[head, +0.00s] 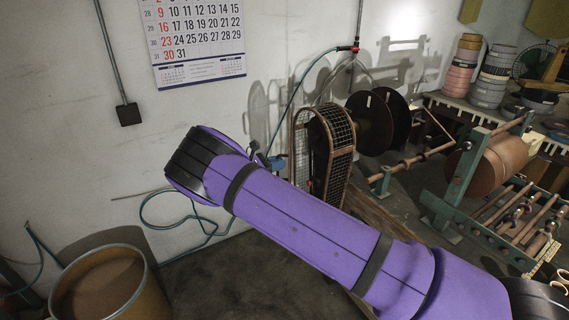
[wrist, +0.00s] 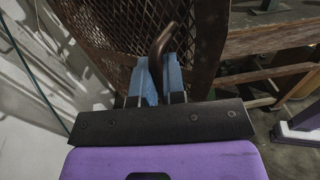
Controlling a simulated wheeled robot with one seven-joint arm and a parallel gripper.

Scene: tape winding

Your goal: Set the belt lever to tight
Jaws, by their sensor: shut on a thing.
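The belt lever (wrist: 161,40) is a bent, dull brown rod in the wrist view, with its curved end above my fingertips. My gripper (wrist: 158,65) has two blue fingers shut on it, one on each side. In the head view, my purple arm reaches to the belt guard, and a bit of my blue gripper (head: 276,161) shows beside the guard. The lever cannot be made out there. The lower part of the lever is hidden between the fingers. I cannot read its setting.
The rusty mesh belt guard (head: 341,140) stands right behind the lever. Dark reel discs (head: 375,120) are to its right, with a green winding frame (head: 462,170) further right. A blue hose (head: 290,100) hangs on the wall. A bin (head: 105,285) stands at lower left.

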